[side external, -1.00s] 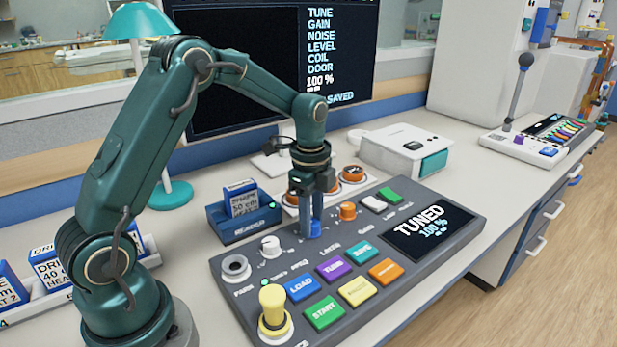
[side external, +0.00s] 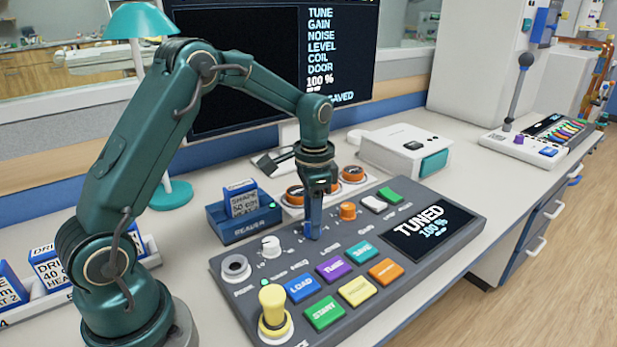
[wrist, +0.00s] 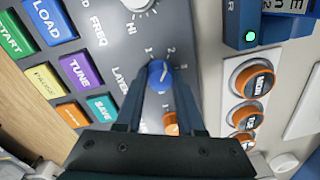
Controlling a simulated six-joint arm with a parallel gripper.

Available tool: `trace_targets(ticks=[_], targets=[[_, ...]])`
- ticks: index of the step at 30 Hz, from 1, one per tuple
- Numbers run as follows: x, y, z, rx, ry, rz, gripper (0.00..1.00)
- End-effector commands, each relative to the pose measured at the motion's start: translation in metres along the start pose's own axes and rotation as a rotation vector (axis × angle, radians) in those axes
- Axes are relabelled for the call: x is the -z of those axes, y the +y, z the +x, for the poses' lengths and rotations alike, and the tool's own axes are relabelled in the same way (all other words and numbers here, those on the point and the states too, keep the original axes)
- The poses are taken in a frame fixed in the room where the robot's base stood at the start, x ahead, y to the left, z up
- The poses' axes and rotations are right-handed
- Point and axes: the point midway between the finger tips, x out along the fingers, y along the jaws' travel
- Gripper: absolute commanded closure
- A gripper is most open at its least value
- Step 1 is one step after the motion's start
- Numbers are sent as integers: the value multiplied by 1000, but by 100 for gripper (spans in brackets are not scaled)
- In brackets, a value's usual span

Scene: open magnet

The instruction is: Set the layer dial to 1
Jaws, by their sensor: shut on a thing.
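The blue layer dial (wrist: 160,76) sits on the grey console (side external: 240,285), between the "LAYER" label and an orange knob. In the wrist view, small numerals 1, 2 and 3 are printed around it. A short white mark on its top seems to point toward the upper right, near the 2; it is too small to be sure. My gripper (side external: 314,230) points straight down with its fingers on both sides of the dial, shut on it. In the side view the fingers mostly hide the dial.
Around the dial are a white knob (side external: 271,246), an orange knob (side external: 348,211), coloured buttons such as the purple one (side external: 333,269), and a yellow-capped lever (side external: 272,305). A blue box (side external: 240,220) and round orange buttons (side external: 352,174) stand behind. The console screen (side external: 430,230) reads "TUNED 100 %".

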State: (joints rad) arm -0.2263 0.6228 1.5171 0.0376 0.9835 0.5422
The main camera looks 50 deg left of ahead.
Motion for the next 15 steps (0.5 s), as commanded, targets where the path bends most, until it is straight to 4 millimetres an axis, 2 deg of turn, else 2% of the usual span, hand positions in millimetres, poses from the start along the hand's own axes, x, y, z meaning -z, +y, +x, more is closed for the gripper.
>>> trace_targets(ticks=[15], targets=[[2, 0, -1, 1, -13, -481, 100]])
